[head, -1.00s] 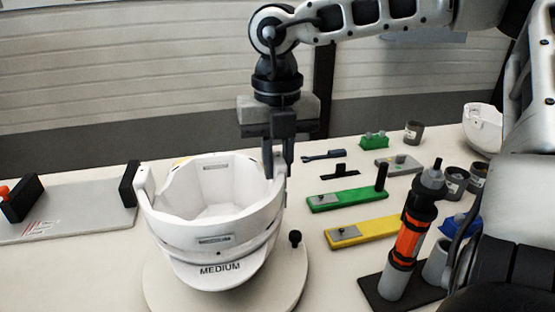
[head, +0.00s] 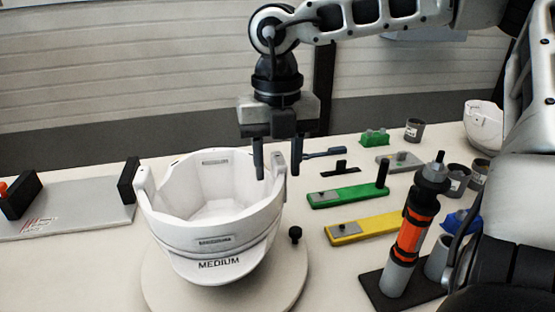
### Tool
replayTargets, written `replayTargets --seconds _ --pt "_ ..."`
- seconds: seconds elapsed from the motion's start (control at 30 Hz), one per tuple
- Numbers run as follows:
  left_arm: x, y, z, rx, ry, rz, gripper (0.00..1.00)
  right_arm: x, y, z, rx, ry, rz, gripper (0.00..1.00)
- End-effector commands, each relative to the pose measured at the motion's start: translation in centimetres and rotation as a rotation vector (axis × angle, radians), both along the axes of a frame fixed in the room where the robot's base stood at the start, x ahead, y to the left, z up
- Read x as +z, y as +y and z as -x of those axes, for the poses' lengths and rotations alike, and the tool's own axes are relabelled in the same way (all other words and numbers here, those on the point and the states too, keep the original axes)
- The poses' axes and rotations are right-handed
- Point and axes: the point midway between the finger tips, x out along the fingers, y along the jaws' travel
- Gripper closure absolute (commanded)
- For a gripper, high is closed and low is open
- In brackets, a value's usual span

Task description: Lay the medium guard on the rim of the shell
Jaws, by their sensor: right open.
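A white bowl-like shell (head: 165,215) stands open side up on a round plate (head: 165,289). A curved, brim-like white piece marked MEDIUM (head: 219,264) spans its front; I cannot tell whether this is the guard or part of the shell. It appears to touch the shell, with a dark seam between. An upright tab stands at each side of the rim. My right gripper (head: 277,172) is open and empty, its fingers pointing down above the right side of the rim, near the right tab. My left gripper is not in view.
A green bar (head: 345,197) and a yellow bar (head: 375,228) lie to the right. An orange and black tool (head: 410,235) stands in a holder at the front right. A grey board with black blocks (head: 70,215) lies left. Another white shell (head: 483,125) sits far right.

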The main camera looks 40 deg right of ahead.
Motion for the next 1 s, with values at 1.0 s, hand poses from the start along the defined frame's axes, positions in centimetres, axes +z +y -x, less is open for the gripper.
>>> replayTargets --seconds 1.0 --pt "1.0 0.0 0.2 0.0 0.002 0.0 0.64 16.0 -0.1 -0.2 0.0 -0.001 -0.001 0.59"
